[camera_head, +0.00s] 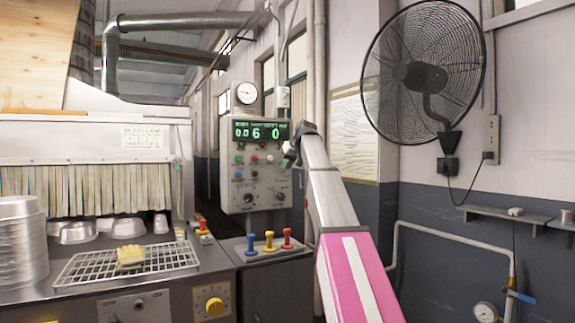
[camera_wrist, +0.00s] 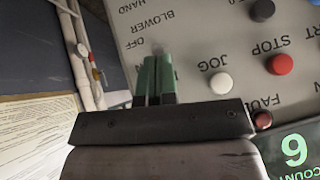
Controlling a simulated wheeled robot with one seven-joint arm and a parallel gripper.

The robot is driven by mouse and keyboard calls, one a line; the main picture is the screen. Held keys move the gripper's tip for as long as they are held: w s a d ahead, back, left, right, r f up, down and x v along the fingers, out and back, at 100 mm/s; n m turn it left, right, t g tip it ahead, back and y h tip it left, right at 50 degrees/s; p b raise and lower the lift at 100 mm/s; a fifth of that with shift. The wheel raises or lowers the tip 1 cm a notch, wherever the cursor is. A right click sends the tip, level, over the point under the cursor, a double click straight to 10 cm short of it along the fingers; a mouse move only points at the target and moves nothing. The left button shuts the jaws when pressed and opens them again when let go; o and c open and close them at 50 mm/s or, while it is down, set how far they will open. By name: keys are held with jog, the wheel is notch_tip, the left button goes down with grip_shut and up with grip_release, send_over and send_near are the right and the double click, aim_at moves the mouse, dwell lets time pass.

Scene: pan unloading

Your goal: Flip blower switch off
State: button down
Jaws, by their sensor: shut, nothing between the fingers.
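The grey control panel (camera_head: 264,204) hangs on the wall in the middle of the head view. It fills the right of the wrist view (camera_wrist: 205,52), where its lettering is upside down. The BLOWER label (camera_wrist: 155,18), with OFF and HAND beside it, is near my fingertips. My gripper (camera_head: 289,152) is at the panel's upper right in the head view. In the wrist view its green fingers (camera_wrist: 157,62) are shut and empty, with their tips over the panel beside OFF. The blower switch itself is not clear and seems hidden by the fingers; I cannot tell contact.
A white JOG button (camera_wrist: 221,83), a red STOP button (camera_wrist: 280,64) and a black knob (camera_wrist: 262,10) are close by on the panel. A wall fan (camera_head: 424,75) is at the right. A wire rack (camera_head: 85,270) and stacked pans (camera_head: 20,245) are at the left.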

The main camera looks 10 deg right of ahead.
jog(key=shift+s+f+t, duration=0.25)
jog(key=shift+t, duration=0.15)
jog(key=shift+s+d+f+n+t+y, duration=0.1)
jog(key=shift+s+f+t+y, duration=0.1)
jog(key=shift+f+t+y, duration=0.5)
jog(key=shift+s+d+f+n+t+y, duration=0.15)
jog(key=shift+f+t, duration=0.2)
jog(key=shift+t, duration=0.7)
jog(key=shift+s+f+n+t+y, duration=0.1)
jog(key=shift+s+f+t+y, duration=0.2)
jog(key=shift+f+t, duration=0.4)
jog(key=shift+w+r, duration=0.15)
jog(key=shift+r, duration=0.15)
jog(key=shift+r, duration=0.7)
